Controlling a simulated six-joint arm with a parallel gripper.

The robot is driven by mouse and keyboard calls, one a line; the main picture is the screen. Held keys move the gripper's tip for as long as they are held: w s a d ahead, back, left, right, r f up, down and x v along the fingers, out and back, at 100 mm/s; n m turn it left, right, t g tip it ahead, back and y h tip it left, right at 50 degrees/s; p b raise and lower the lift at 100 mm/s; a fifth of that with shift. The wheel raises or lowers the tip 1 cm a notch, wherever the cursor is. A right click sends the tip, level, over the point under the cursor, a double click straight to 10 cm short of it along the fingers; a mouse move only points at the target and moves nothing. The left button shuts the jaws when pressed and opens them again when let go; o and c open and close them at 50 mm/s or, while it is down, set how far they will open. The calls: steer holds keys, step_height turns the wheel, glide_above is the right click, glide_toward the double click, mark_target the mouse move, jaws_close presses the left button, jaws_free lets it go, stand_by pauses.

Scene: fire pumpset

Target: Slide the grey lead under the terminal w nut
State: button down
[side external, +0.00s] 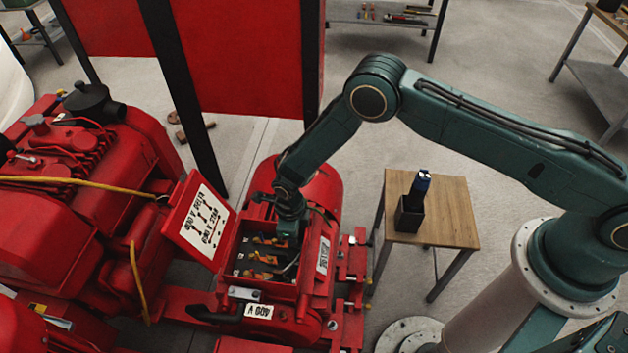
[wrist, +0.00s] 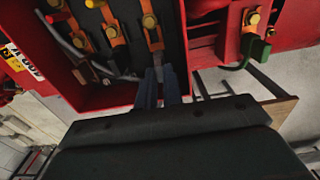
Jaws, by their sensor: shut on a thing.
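My gripper (side external: 290,238) reaches down into the open red terminal box (side external: 311,262). In the wrist view its fingers (wrist: 158,85) are closed together at the box's near wall. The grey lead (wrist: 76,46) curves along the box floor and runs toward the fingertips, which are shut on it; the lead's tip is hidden. It also shows faintly below the gripper in the side view (side external: 292,265). Copper-coloured terminal strips with brass nuts stand in the box, one (wrist: 149,20) just beyond the fingers. I cannot read which one is terminal w.
The hinged cover with a diagram (side external: 203,222) stands open left of the box. A green lead (wrist: 246,62) hangs on a terminal outside the box. A wooden table (side external: 455,215) with a dark holder (side external: 408,215) stands right. The box walls closely surround my gripper.

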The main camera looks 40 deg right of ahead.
steer(key=shift+w+a, duration=0.65)
stand_by(0.6)
steer(key=c, duration=1.5)
jaws_free()
steer(key=shift+o, duration=0.7)
steer(key=shift+o, duration=1.1)
steer(key=shift+d, duration=0.1)
steer(key=shift+w+r, duration=0.1)
steer(key=shift+r, duration=0.05)
steer(key=shift+w+r, duration=0.15)
steer(key=shift+r, duration=1.2)
step_height(320, 180, up, 6)
steer(key=shift+s, duration=0.25)
